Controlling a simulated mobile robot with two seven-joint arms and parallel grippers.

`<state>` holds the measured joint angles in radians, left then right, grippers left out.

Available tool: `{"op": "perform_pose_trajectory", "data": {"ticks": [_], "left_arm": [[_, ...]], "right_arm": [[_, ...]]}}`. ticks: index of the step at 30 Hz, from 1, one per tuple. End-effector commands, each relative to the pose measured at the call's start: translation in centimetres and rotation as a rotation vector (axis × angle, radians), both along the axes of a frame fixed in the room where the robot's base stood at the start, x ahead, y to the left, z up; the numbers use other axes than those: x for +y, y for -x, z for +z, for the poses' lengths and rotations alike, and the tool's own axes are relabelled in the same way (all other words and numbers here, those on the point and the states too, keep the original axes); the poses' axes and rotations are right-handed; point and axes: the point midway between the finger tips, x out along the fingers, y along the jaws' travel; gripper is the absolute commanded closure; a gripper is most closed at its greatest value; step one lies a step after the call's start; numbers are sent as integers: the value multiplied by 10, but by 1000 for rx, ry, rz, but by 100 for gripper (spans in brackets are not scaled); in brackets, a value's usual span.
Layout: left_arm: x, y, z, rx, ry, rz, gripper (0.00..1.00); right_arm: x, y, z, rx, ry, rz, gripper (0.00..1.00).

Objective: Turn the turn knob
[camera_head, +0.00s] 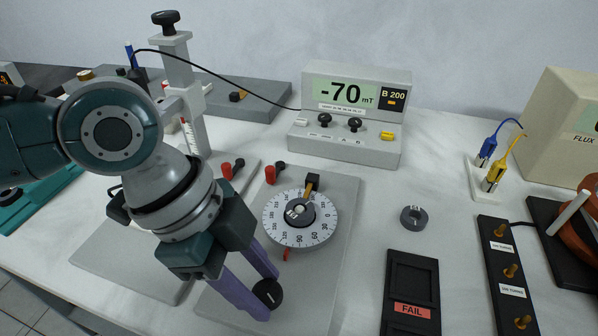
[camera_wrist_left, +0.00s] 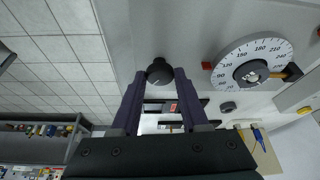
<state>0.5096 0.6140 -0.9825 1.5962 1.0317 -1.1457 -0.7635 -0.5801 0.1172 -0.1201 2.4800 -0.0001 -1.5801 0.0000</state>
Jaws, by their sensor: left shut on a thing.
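The turn knob (camera_head: 267,293) is a small black round knob with a white mark, on the front part of a grey base plate (camera_head: 340,215). My left gripper (camera_head: 266,292) has its purple fingers on either side of the knob and is shut on it. In the left wrist view the dark knob (camera_wrist_left: 159,71) sits between the two fingertips (camera_wrist_left: 160,76). A white graduated dial (camera_head: 318,233) with a black hub lies just behind the knob, apart from the fingers. A red pointer (camera_head: 286,254) shows at its front edge. My right gripper is not in view.
A meter (camera_head: 350,115) behind reads -70 mT and B 200. A black strip with brass terminals (camera_head: 508,270) and a flux box (camera_head: 568,125) stand farther right.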

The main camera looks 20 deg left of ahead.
Motion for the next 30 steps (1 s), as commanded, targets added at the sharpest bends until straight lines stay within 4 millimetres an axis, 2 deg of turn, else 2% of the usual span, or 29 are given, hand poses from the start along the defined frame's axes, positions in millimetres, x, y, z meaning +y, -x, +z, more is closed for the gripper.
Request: {"op": "perform_pose_trajectory", "data": {"ticks": [5, 11, 21, 30], "left_arm": [[0, 1, 2, 3, 0, 24, 100], [0, 2, 5, 4, 1, 113, 100], [-2, 5, 6, 6, 1, 388, 100], [-4, 6, 4, 5, 2, 616, 100]], "right_arm": [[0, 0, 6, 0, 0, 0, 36], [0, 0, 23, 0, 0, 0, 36], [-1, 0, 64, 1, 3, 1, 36], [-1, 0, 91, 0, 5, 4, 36]]}}
